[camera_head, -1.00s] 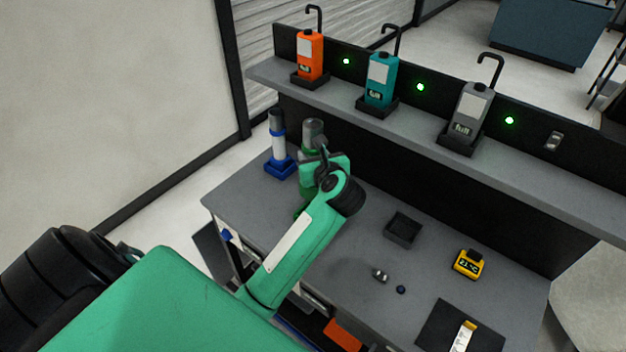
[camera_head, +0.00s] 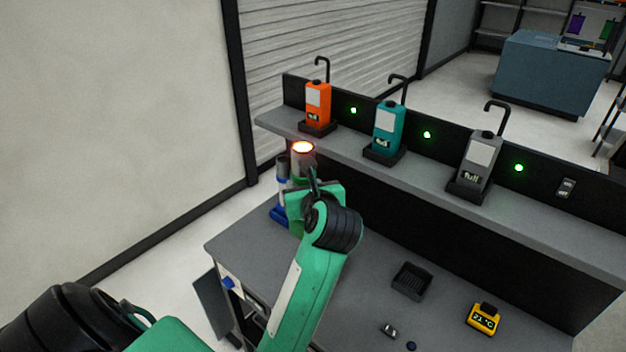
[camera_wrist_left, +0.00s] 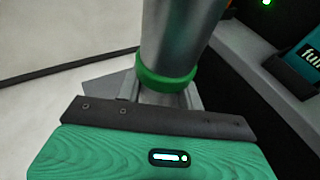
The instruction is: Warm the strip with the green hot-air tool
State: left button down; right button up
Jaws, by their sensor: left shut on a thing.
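The green hot-air tool (camera_head: 303,163) stands upright at the back left of the bench, its open top end glowing orange. My left gripper (camera_head: 312,186) is shut on it; the arm and gripper hide much of its body. In the left wrist view the tool (camera_wrist_left: 180,45) shows as a silver tube with a green ring, just beyond the gripper's dark edge. I cannot tell its clearance from the bench. The strip is outside both current views. My right gripper is not in view.
A blue tool (camera_head: 281,208) stands close beside the green one. The shelf holds orange (camera_head: 318,102), teal (camera_head: 389,130) and grey (camera_head: 480,163) bottles, with green lights behind. On the bench (camera_head: 245,245) are a black tray (camera_head: 411,281) and a yellow meter (camera_head: 484,319) reading 21 °C.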

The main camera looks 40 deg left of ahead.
pick_arm(q)
jog(key=s+p, duration=0.3)
jog(key=s, duration=0.7)
jog(key=shift+s+a, duration=0.2)
jog(key=shift+a, duration=0.2)
